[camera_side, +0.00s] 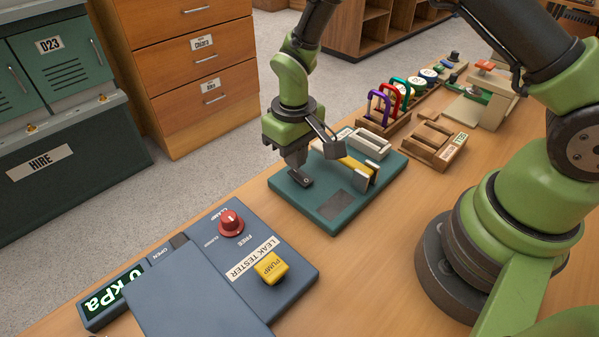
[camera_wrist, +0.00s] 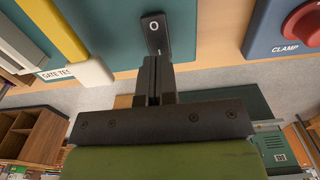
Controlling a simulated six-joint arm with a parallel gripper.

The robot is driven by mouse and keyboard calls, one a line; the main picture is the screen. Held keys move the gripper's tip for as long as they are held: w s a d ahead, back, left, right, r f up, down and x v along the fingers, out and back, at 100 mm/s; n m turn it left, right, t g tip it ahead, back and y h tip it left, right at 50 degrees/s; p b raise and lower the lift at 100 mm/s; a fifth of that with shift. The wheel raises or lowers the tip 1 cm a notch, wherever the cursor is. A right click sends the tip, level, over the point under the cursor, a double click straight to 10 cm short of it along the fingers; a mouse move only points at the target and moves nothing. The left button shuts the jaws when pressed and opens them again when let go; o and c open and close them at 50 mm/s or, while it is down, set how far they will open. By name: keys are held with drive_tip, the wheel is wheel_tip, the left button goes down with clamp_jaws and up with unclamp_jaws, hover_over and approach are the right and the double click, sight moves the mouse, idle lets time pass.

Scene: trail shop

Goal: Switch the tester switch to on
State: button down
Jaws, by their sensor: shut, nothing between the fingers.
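The tester switch is a black rocker (camera_side: 305,180) on the near left part of the teal gate tester board (camera_side: 327,217). The switch (camera_wrist: 154,36) also shows in the wrist view, with a white O at its far end and a small mark nearer my fingers. My gripper (camera_side: 295,163) points down at the switch's back end, fingers together and empty. In the wrist view the fingertips (camera_wrist: 152,62) overlap the switch's marked end opposite the O. I cannot tell whether they touch it or which way the rocker is tilted.
A yellow bar (camera_side: 355,167) and metal brackets stand on the board beside my gripper. The leak tester (camera_side: 200,290), with a red knob (camera_side: 230,222) and yellow pump button (camera_side: 271,268), sits at front left. A wooden rack (camera_side: 385,122) of coloured carabiners stands behind.

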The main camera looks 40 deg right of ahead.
drive_tip(key=shift+f, duration=0.9)
idle(0.3)
drive_tip(key=shift+r, duration=3.5)
drive_tip(key=shift+r, duration=0.4)
wheel_tip(320, 180, up, 8)
drive_tip(key=m+t, duration=0.1)
drive_tip(key=t, duration=0.1)
hover_over(307, 178)
drive_tip(key=s+d+r+m+t+y, duration=0.2)
drive_tip(key=s+r+t, duration=0.3)
drive_tip(key=s+r, duration=0.7)
drive_tip(key=s+d+m, duration=0.1)
drive_tip(key=s, duration=0.2)
drive_tip(key=shift+s, duration=0.35)
